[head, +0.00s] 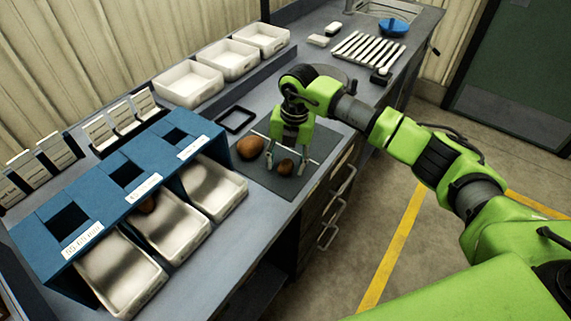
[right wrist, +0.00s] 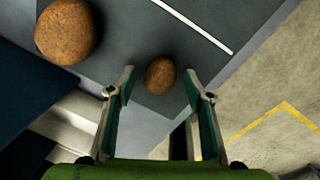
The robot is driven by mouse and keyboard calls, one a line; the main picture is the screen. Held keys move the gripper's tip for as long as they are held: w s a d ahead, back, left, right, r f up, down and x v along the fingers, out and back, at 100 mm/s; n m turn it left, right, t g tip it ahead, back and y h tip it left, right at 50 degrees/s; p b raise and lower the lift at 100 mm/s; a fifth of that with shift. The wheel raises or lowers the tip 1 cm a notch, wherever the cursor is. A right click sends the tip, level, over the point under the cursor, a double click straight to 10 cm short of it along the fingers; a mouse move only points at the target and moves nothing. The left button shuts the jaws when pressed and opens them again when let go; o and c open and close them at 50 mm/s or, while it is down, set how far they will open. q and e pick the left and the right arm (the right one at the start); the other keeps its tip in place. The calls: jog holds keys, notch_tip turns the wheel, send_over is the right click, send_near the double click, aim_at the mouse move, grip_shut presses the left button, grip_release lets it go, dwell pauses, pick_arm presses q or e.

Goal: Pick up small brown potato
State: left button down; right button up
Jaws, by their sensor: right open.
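The small brown potato (head: 286,166) lies on the dark mat (head: 290,187) near the counter's front edge. It also shows in the right wrist view (right wrist: 160,76), between and just beyond the fingertips. A larger brown potato (head: 249,147) lies to its left on the mat, and shows at the upper left of the right wrist view (right wrist: 66,30). My right gripper (head: 284,160) is open, pointing down over the small potato, with its fingers apart on either side. I cannot tell whether they touch it. My left gripper is not in view.
White bins (head: 228,58) stand at the back. A black frame (head: 235,119) lies behind the mat. Drawer handles (head: 330,236) stick out below the counter.

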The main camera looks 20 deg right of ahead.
jog(key=c, duration=1.2)
jog(key=shift+r, duration=0.15)
